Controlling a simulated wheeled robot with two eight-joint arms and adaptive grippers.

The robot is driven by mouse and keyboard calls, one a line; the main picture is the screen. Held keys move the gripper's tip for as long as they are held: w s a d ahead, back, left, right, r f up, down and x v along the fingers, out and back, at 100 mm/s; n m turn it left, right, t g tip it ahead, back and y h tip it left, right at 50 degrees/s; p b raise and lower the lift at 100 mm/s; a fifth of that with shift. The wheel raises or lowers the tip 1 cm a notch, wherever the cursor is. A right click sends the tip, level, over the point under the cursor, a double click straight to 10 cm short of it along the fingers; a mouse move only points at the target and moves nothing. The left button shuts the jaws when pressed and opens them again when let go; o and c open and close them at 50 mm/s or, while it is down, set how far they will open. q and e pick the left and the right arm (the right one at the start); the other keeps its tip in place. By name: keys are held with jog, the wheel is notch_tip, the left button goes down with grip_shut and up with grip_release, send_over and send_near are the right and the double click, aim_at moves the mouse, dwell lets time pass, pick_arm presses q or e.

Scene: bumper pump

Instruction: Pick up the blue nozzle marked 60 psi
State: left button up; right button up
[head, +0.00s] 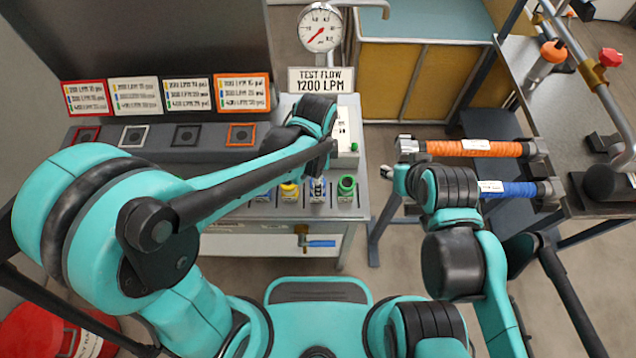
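Several small nozzles stand in a row on the front of the grey bench. Another at the left end is partly shaded. The markings on them are too small to read, so I cannot confirm 60 psi. My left arm reaches across the bench, its wrist above and behind the row. My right arm's wrist is right of the bench, near the hoses.
A "TEST FLOW 1200 LPM" sign (320,80) stands under a pressure gauge (320,27). Four coloured label cards (161,95) stand behind a grey block with square pads. Orange (475,148) and blue (508,189) hoses lie at right. A blue-handled valve (319,243) hangs below the bench.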

aim_at(322, 199)
pick_arm(q)
jog(key=shift+d+f+m, duration=0.25)
jog(key=shift+m, duration=0.05)
notch_tip(322, 199, down, 2)
jog(key=shift+f+b, duration=0.1)
jog(key=shift+b, duration=0.4)
notch_tip(322, 199, down, 6)
jog(key=b, duration=0.3)
jog(key=shift+w+a+r, duration=0.1)
jog(key=shift+a+r, duration=0.05)
jog(key=shift+r, duration=0.05)
jog(key=shift+r, duration=0.1)
jog(key=c, duration=1.4)
jog(key=shift+r, duration=0.1)
jog(key=shift+c, duration=0.2)
